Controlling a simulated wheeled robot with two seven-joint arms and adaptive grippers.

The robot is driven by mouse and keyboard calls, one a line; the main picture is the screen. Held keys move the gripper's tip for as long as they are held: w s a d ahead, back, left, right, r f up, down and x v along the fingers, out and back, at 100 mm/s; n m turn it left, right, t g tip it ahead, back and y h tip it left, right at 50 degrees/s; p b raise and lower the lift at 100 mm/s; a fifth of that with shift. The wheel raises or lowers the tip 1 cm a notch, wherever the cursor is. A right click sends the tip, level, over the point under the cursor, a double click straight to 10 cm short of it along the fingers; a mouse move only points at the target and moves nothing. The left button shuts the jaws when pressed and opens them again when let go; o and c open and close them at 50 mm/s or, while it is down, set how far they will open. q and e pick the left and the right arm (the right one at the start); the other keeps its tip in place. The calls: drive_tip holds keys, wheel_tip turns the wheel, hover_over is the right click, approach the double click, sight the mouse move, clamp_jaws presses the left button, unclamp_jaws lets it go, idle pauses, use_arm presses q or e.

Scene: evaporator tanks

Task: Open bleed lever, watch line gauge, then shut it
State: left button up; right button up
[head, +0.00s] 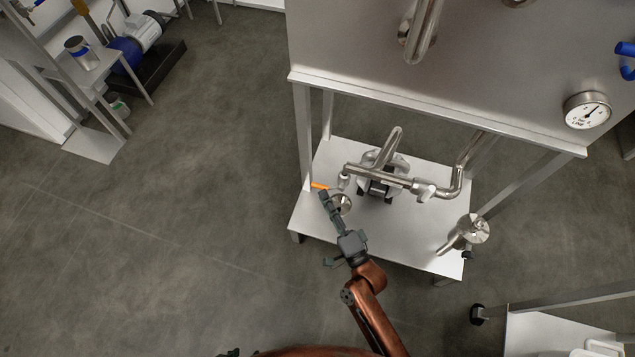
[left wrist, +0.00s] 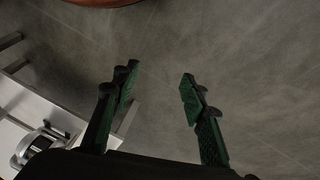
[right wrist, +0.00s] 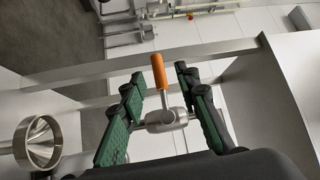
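The bleed lever has an orange handle (head: 319,186) on a metal valve at the left end of the pipe above the white stand. In the right wrist view the handle (right wrist: 159,72) points up from the valve body (right wrist: 165,119), between the fingers of my right gripper (right wrist: 158,80). Those fingers are apart, with gaps to the handle. In the head view my right gripper (head: 326,196) is beside the handle and partly hides the valve. The line gauge (head: 587,110) is on the tank front, its needle pointing upper right. My left gripper (left wrist: 158,82) is open and empty above the floor.
A steel funnel (head: 342,203) is beside my right gripper; it also shows in the right wrist view (right wrist: 38,142). The white stand (head: 310,222) carries a pump and pipes, with tank legs around it.

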sight(318, 185)
use_arm(q)
drive_tip(key=shift+t+h, duration=0.3)
drive_tip(key=shift+t, duration=0.6)
drive_tip(key=shift+w+d+f+b, duration=0.5)
drive_tip(key=shift+w+f, duration=0.15)
drive_tip(key=shift+f, duration=0.1)
drive_tip(key=shift+w+d+f+b, duration=0.35)
drive_tip(key=shift+w+d+f, duration=0.15)
drive_tip(key=shift+w+f, duration=0.2)
use_arm(e)
drive_tip(key=shift+x, duration=2.75)
drive_tip(key=shift+f, duration=0.15)
drive_tip(key=shift+c, duration=0.3)
clamp_jaws()
